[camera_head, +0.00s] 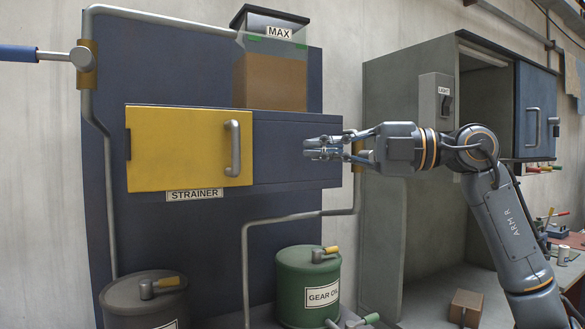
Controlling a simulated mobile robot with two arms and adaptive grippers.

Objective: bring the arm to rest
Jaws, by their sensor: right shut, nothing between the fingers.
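My right arm (515,235), marked "ARM R", comes in from the lower right and bends to the left at its elbow. My right gripper (312,148) is shut and empty, pointing left. It is held in front of the right part of the dark blue panel, to the right of the yellow strainer door (175,150) and its grey handle (233,148), apart from the handle. The strainer door looks closed. My left gripper is not in view.
A green gear oil drum (296,290) and a dark drum (130,300) stand below. A grey cabinet (385,235) with a light switch (445,104) and an open blue door (533,120) is behind my arm. A brown block (466,308) lies at the lower right.

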